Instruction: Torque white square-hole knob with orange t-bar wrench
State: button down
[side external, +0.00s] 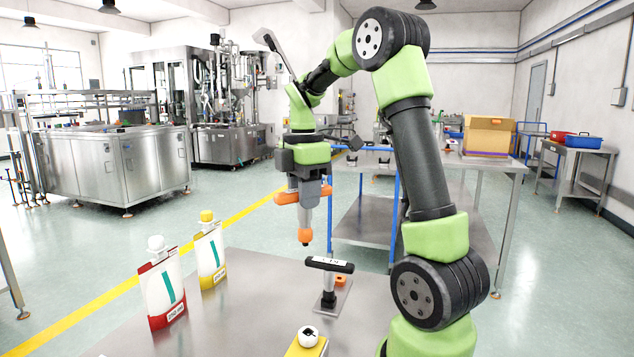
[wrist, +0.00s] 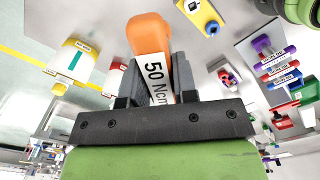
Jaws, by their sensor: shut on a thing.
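My gripper (side external: 309,188) is shut on the orange t-bar wrench (side external: 287,197) and holds it in the air above the bench, shaft hanging down with a dark tip. In the wrist view my gripper's fingers (wrist: 157,85) are on either side of the orange handle (wrist: 150,34), whose label reads "50 Ncm". The white square-hole knob (side external: 308,335) sits on a yellow block (side external: 296,350) at the bench's front edge in the side view. It also shows at the top in the wrist view (wrist: 212,29), with a dark hole. The wrench is apart from the knob.
A black t-bar tool (side external: 329,265) stands on a metal plate (side external: 321,304) beside a small orange part. A red-edged pouch (side external: 163,287) and a yellow-capped pouch (side external: 209,254) stand at left. Several coloured labelled tools (wrist: 283,75) show at right in the wrist view. The bench's middle is clear.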

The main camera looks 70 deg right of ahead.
aim_at(307, 216)
jog(key=s+a+f+n, duration=0.1)
jog(key=s+a+n, duration=0.25)
jog(key=a, duration=0.35)
notch_tip(307, 216, down, 11)
jog(key=shift+w, duration=0.2)
dwell(0.4)
jog(key=shift+d+f, duration=0.1)
jog(key=shift+f, duration=1.15)
dwell(1.5)
